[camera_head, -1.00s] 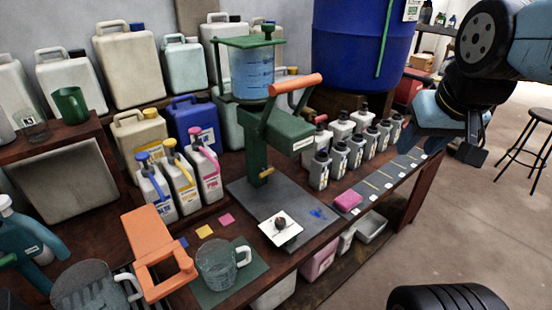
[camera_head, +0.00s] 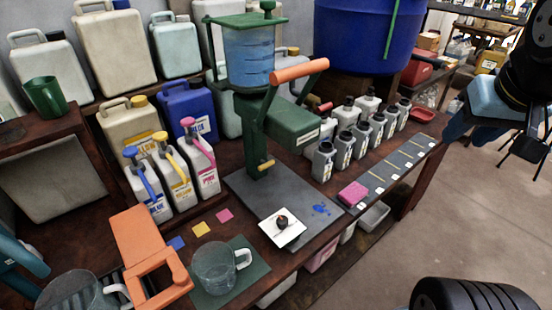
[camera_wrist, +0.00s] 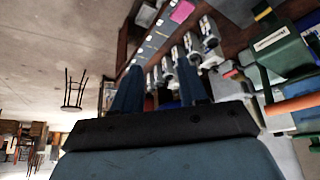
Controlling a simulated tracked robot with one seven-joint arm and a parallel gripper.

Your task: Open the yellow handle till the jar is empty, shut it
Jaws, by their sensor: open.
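The clear jar (camera_head: 249,55) sits high on a green stand (camera_head: 256,130) and holds blue liquid to near its top. A small yellow handle (camera_head: 266,166) sticks out low on the stand's column, above the grey base plate. My gripper (camera_wrist: 160,88) is open and empty in the wrist view, its two blue fingers apart. The green stand (camera_wrist: 283,52) shows at the right of the wrist view.
A long orange lever (camera_head: 299,71) juts from the stand. A row of grey bottles (camera_head: 345,148) stands between stand and arm. A small white card (camera_head: 283,227) with a dark round thing lies on the plate. A glass mug (camera_head: 214,268) stands at the front. Open floor lies to the right.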

